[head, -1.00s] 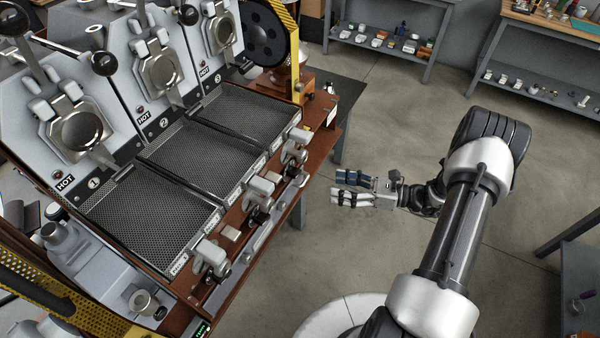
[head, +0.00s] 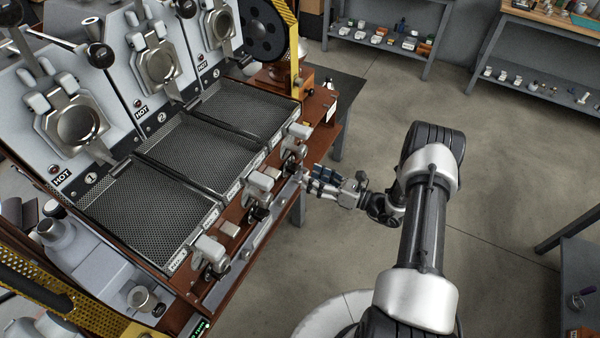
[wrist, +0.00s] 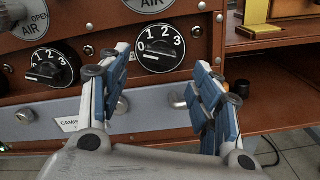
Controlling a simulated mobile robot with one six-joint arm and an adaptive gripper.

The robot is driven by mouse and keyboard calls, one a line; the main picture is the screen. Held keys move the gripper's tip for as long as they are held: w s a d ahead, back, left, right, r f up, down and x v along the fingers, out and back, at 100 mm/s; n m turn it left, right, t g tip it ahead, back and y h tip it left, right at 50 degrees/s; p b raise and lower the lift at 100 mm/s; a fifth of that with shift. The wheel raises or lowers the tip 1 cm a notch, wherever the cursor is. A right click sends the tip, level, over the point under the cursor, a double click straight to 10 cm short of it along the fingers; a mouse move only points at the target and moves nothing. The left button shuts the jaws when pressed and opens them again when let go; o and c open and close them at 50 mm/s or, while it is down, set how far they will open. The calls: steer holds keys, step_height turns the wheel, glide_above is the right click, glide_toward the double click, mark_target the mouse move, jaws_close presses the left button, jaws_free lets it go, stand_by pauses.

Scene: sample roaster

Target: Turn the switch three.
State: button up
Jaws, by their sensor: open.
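A round black rotary switch (wrist: 160,48) with white numbers 0 to 3 is on the brown front panel in the wrist view. It is the rightmost dial seen there, on the side of the station marked 3 (head: 216,73). Its own number label is not visible, and its exact setting is hard to read. My gripper (head: 309,178) is in front of the panel near that end in the head view. In the wrist view my gripper (wrist: 162,70) is open, with its blue-padded fingers on either side below the dial, apparently not touching it.
A second dial (wrist: 52,65) is to the left. Round AIR knobs (wrist: 27,17) sit above, and a grey rail (wrist: 150,118) with small knobs runs below. Grey-handled parts (head: 262,182) jut from the panel's front. The floor right of the roaster is clear.

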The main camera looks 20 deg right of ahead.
mark_target(298, 171)
steer(key=x, duration=0.5)
steer(key=shift+w+a, duration=0.1)
steer(key=shift+w, duration=0.05)
steer(key=shift+c, duration=0.5)
steer(key=c, duration=1)
